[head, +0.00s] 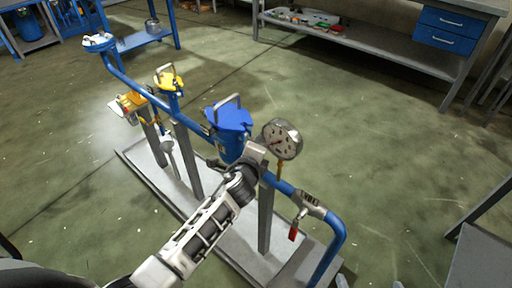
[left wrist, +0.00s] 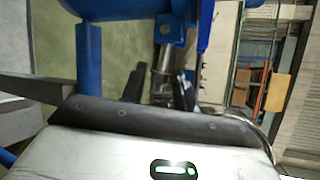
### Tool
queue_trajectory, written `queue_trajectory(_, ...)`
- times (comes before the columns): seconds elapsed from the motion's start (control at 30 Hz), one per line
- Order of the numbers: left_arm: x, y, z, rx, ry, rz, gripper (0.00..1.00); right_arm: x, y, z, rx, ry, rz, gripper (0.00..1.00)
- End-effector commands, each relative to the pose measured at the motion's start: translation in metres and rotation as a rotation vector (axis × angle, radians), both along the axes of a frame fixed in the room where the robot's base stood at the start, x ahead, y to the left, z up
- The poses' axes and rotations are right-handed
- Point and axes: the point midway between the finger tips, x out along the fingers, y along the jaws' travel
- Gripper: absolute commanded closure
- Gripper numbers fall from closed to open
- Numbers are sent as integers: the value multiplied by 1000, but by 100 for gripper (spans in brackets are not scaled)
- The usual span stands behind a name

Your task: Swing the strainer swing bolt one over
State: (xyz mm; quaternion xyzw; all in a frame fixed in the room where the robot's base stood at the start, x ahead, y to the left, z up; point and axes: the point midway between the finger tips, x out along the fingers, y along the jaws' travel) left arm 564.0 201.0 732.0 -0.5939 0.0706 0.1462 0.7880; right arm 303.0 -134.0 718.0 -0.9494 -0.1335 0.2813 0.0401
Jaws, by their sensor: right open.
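The blue strainer (head: 229,145) stands on the pipe skid, with a blue lid (head: 228,118) and a grey handle on top. My left arm reaches in from the lower left, and its wrist covers part of the strainer's near side. In the left wrist view, a metal swing bolt (left wrist: 161,62) hangs at a blue lug. The dark fingers of my left gripper (left wrist: 158,88) stand apart on either side of it, with a gap beside the bolt. Contact is unclear. Two small grey tips of my right gripper (head: 369,284) show apart at the bottom edge.
A pressure gauge (head: 282,139) stands just right of the strainer. A valve with a red handle (head: 293,233) and the pipe bend (head: 335,245) lie further right. A yellow-topped fitting (head: 169,80) is further left. A workbench (head: 375,40) stands behind. The floor around is open.

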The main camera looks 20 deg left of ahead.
Motion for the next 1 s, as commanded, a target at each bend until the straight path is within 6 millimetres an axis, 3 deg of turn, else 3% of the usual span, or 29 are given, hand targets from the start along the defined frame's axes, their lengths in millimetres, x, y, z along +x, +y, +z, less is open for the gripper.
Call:
queue_trajectory(0.13,0,0,0,-1,0,0,70,0,0,0,0,0,0,0)
queue_trajectory(0.23,0,0,0,0,0,0,98,0,0,0,0,-1,0,0)
queue_trajectory(0.27,0,0,0,0,0,0,100,0,0,0,0,-1,0,0)
queue_trajectory(0.63,-1,0,8,-46,19,-1,100,2,-1,17,-11,-4,0,0)
queue_trajectory(1.0,0,3,26,-279,106,1,100,-2,-12,38,-131,45,29,0)
